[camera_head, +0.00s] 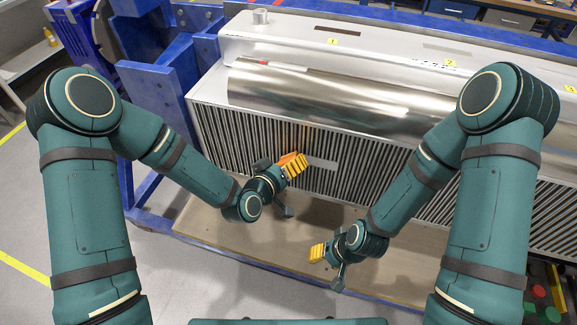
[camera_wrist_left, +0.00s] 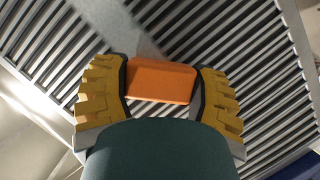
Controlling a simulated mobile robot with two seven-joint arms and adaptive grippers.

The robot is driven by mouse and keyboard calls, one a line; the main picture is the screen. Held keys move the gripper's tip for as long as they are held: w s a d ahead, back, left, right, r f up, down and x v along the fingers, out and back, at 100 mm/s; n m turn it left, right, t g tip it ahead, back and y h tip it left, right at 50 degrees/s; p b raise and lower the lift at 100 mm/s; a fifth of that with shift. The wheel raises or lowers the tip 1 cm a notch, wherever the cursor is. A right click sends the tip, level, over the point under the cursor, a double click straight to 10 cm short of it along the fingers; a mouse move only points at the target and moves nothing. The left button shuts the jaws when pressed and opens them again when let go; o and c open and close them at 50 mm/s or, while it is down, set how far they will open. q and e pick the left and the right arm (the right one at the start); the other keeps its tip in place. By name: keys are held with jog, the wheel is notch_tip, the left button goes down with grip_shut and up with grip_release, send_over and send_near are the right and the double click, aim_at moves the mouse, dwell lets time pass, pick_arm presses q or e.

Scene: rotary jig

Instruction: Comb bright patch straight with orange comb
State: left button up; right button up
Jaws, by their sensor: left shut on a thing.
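The orange comb (camera_head: 290,158) is held between the yellow fingertips of my left gripper (camera_head: 294,165), in front of the finned side of the large metal unit. In the left wrist view, the comb (camera_wrist_left: 161,81) sits between the two yellow fingers (camera_wrist_left: 160,95), with the fins behind it. A light, smooth patch (camera_head: 322,164) shows on the fins just right of the comb; a pale band (camera_wrist_left: 138,32) also shows above the comb in the left wrist view. I cannot tell whether the comb touches the fins. My right gripper (camera_head: 317,253) is lower, apart from the fins; its opening is unclear.
The metal unit (camera_head: 300,38) has a shiny cylinder (camera_head: 340,90) along its top and rests in a blue frame (camera_head: 162,90). A tan board (camera_head: 225,235) lies below the fins. Green and red items (camera_head: 540,300) stand at the lower right.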

pick_arm(q)
jog(key=shift+w+d, duration=0.1)
jog(key=shift+w, duration=0.25)
jog(key=shift+d, duration=0.1)
